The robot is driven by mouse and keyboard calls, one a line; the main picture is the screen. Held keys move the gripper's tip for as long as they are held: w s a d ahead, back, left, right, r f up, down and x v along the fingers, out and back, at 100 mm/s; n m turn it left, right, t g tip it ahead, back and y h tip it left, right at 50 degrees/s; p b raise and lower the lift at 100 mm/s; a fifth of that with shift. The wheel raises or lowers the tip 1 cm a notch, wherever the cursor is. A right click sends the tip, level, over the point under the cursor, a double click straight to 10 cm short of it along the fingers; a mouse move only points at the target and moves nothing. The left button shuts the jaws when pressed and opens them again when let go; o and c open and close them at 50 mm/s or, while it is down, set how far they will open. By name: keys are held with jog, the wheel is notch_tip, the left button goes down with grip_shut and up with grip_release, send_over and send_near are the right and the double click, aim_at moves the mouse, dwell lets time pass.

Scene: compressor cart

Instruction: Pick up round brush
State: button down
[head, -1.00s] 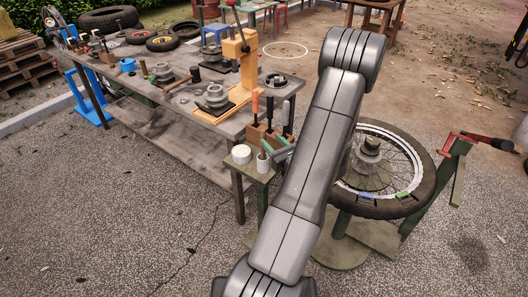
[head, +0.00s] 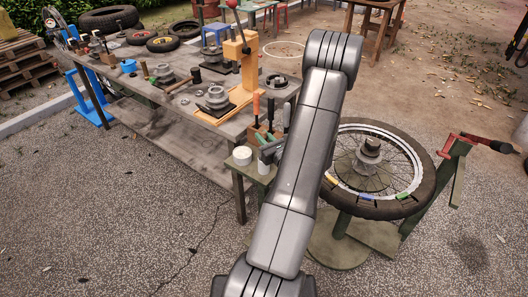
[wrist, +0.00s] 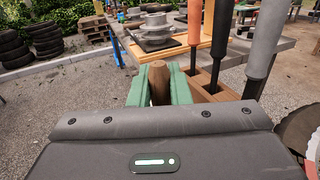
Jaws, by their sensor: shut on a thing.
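My gripper (wrist: 160,88) has green fingers, shut on a brown, rounded wooden handle that I take for the round brush (wrist: 160,82). Only the upper part of this handle shows in the wrist view; its lower end is hidden by the gripper body. In the head view my gripper (head: 268,152) is over the small green stand (head: 241,168) beside the workbench. My arm hides much of the gripper there, and I cannot make out the brush in that view.
A wooden block (wrist: 207,94) with orange, black and grey tool handles stands close to the fingers. A white roll (head: 242,155) is on the stand. The workbench (head: 185,115) carries several parts. A spoked wheel (head: 416,203) lies flat to the right.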

jog(key=shift+r, duration=0.1)
jog(key=shift+r, duration=4.95)
